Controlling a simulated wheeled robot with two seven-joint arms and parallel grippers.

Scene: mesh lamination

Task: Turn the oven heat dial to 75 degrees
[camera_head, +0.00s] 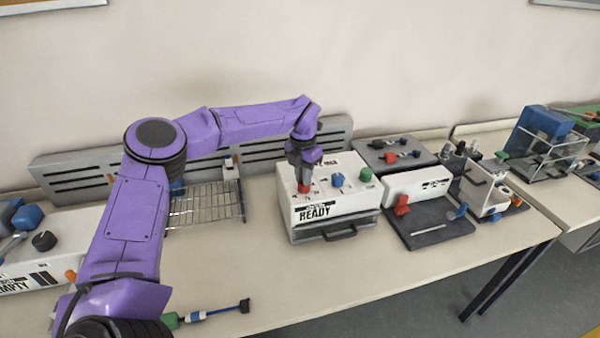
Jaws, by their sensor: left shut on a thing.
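The oven (350,204) is a white box with a "READY" label and a dark front handle, on the middle of the bench. Three dials sit on its top: a red one (304,187) at the left, a blue one (337,180) in the middle and a green one (365,174) at the right. My left gripper (304,180) points down from above and is shut on the red dial, partly hiding it. The dial markings are too small to read. My right gripper is not in view.
A wire rack (205,204) stands left of the oven. A dark tray (440,232) with a red item (402,205) lies to its right. A white box with a black knob (43,241) is at far left. The bench front (350,268) below the oven is clear.

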